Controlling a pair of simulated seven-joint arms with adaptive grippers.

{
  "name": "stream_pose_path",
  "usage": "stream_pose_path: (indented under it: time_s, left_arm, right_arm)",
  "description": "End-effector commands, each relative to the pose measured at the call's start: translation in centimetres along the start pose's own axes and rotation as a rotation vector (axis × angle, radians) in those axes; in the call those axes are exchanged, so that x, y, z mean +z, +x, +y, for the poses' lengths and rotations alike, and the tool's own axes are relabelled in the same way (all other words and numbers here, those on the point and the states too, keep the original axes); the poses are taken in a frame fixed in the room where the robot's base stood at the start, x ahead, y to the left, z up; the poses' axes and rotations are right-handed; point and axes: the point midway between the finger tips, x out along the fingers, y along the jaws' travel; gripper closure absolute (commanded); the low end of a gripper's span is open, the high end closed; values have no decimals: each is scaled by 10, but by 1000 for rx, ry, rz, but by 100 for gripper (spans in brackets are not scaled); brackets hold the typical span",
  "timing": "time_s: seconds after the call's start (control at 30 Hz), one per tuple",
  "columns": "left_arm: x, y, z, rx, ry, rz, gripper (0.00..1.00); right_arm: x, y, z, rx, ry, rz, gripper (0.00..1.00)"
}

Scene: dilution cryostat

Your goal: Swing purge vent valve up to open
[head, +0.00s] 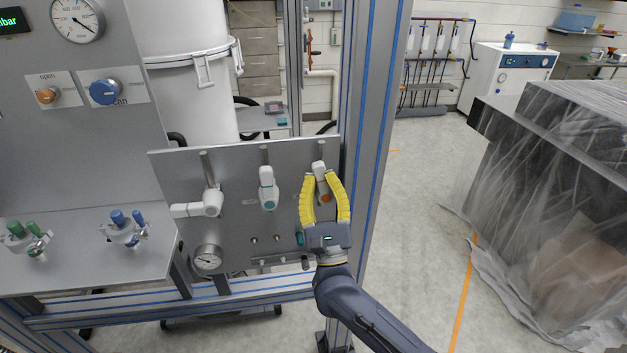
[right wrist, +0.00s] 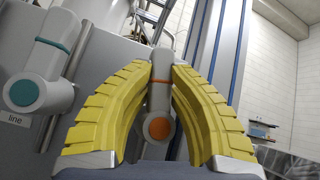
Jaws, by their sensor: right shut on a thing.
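The valve with the orange hub (head: 325,198) is at the right end of the grey valve panel; I take it as the purge vent valve, though its label is not readable. Its white handle points up, and an orange band shows on it in the right wrist view (right wrist: 160,93). My right gripper (head: 321,177), with yellow ribbed fingers, is shut on this handle, with one finger on each side. The fingers hide part of the handle's sides. My left gripper is not in view.
A teal-hubbed valve (head: 268,190) with its handle up stands just left. Further left, another white valve (head: 200,207) has its handle pointing left. A round gauge (head: 207,259) sits below it. A metal frame post (head: 365,130) rises close to the right of my gripper.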

Motion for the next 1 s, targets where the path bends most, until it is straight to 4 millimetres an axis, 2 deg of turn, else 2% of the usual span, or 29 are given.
stream_pose_path:
  time_s: [0.4,1.0]
  left_arm:
    - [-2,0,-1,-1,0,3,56]
    - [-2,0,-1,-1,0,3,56]
  right_arm:
    - [-1,2,-9,-135,132,35,100]
    - [-2,3,-12,-160,157,42,100]
